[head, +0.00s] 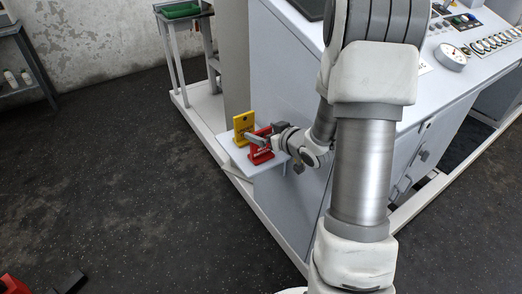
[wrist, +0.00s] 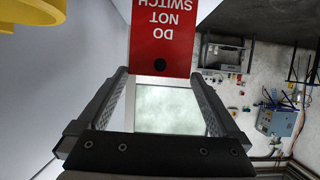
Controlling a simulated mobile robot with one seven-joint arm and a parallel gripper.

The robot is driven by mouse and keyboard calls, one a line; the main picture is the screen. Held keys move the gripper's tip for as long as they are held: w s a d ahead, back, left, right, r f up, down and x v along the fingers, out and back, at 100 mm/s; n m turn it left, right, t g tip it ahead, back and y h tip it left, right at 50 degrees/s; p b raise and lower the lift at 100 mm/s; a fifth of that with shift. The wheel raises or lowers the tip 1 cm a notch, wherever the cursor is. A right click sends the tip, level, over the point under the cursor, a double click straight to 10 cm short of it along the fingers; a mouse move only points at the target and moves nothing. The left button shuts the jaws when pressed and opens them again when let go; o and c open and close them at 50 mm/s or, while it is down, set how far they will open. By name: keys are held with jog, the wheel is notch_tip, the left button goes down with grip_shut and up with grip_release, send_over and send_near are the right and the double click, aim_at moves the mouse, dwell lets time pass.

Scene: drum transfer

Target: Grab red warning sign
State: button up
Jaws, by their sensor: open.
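The red warning sign (head: 260,147) stands on a small white shelf (head: 238,152) on the side of the grey cabinet. In the wrist view the red sign (wrist: 164,38) shows upside-down white text "DO NOT SWITCH" and a dark hole. My gripper (head: 262,137) is at the sign in the head view. In the wrist view my gripper (wrist: 160,78) is open, one finger to each side of the sign's near end. Whether a finger touches the sign cannot be told. A yellow sign (head: 243,124) stands behind the red one on the shelf.
The grey cabinet (head: 275,75) rises right behind the shelf, with a control panel (head: 480,40) on top at the right. A green item (head: 181,10) lies on a stand at the back. The dark floor (head: 130,150) to the left is mostly clear.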

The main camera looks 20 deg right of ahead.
jog(key=b+x, duration=0.1)
jog(key=x, duration=0.1)
jog(key=f+x, duration=0.1)
jog(key=x, duration=0.1)
jog(key=shift+b, duration=0.35)
jog(key=shift+w+f, duration=0.1)
jog(key=shift+w, duration=0.35)
jog(key=c, duration=1.4)
jog(key=shift+c, duration=0.2)
jog(key=shift+a, duration=0.1)
